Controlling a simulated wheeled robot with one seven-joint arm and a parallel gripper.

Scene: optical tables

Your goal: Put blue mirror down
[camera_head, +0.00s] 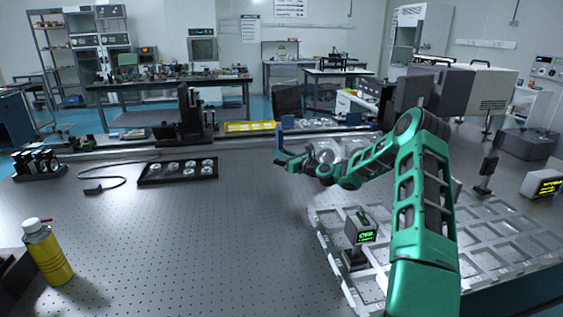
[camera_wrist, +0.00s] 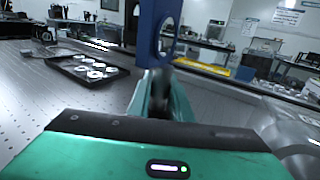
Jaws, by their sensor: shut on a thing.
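The blue mirror (camera_wrist: 147,38) stands upright in the middle of the wrist view, a tall blue frame with a round opening at its right side. In the head view it shows as a thin blue upright piece (camera_head: 279,136) at the tip of my arm. My gripper (camera_head: 287,158) is shut on it and holds it above the perforated optical table (camera_head: 240,235). In the wrist view my gripper (camera_wrist: 158,88) covers the mirror's lower end, so the gap to the table cannot be told.
A black tray with several round optics (camera_head: 178,170) lies left of my gripper. A yellow bottle (camera_head: 47,252) stands at front left. A white slotted tray (camera_head: 330,240) with a small display device (camera_head: 361,232) is at right. The table's middle is clear.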

